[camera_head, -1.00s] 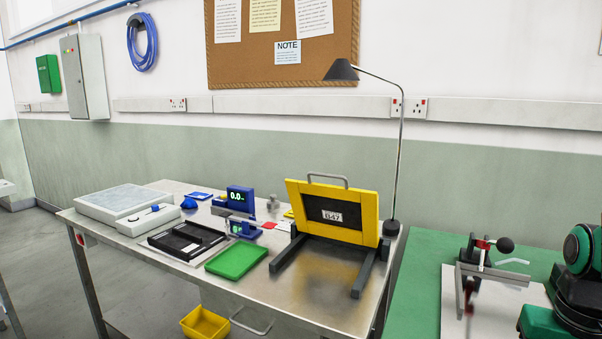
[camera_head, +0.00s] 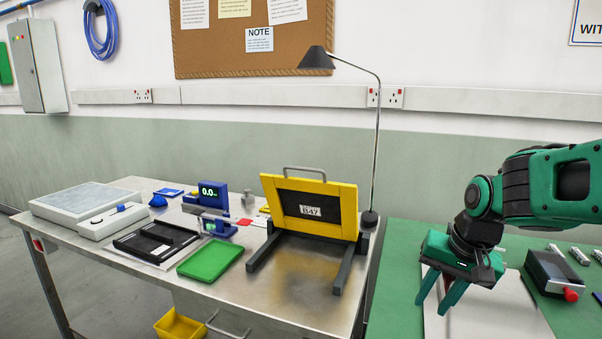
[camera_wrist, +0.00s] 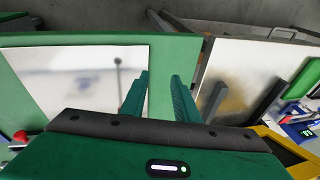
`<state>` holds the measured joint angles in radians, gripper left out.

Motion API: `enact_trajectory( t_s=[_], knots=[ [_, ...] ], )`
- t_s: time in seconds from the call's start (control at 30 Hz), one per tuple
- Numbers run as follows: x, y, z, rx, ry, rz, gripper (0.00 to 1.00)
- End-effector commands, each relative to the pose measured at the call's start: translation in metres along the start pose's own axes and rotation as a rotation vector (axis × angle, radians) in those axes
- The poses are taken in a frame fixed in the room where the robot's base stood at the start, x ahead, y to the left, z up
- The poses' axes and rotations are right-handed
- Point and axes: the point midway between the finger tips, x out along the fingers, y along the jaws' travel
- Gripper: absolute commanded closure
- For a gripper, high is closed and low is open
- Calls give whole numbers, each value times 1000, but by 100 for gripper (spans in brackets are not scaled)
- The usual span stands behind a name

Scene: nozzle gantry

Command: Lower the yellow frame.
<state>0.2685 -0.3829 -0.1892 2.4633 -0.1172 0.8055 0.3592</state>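The yellow frame (camera_head: 348,205) stands raised and leaning back at the rear of the steel table in the head view. It has a grey handle (camera_head: 305,171) on its top edge and a dark panel with a label (camera_head: 310,211). Two dark rails (camera_head: 344,268) reach forward from its base. A corner of the frame also shows at the lower right of the wrist view (camera_wrist: 284,148). My gripper (camera_head: 433,300) is to the right of the frame, over the green table, pointing down. Its two fingers (camera_wrist: 158,95) are apart with nothing between them.
A green tray (camera_head: 211,262), a black tray (camera_head: 155,243) and a blue display unit (camera_head: 212,196) stand left of the frame. A lamp (camera_head: 377,140) rises close behind its right side. A black box with a red knob (camera_head: 555,275) lies right of my gripper.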

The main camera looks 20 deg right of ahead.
Motion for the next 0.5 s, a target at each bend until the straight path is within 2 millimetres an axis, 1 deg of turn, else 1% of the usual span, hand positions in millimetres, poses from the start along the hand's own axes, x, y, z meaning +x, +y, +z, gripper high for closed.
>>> enact_trajectory(
  t_s=[0.03, 0.07, 0.1, 0.17, 0.2, 0.27, 0.3, 0.4, 0.5],
  knots=[
    [2, -30, -27, 56, 42, -75, 72],
    [1, -50, -43, 95, 66, -130, 72],
    [-1, -78, -61, 148, 87, -210, 72],
    [-6, -118, -86, 235, 102, -336, 72],
    [-12, -146, -101, 294, 99, -426, 72],
    [-23, -183, -121, 386, 76, -560, 72],
    [-32, -207, -131, 446, 48, -648, 72],
    [-57, -253, -152, 582, -46, -841, 72],
    [-80, -282, -164, 686, -147, -981, 72]
  ],
)
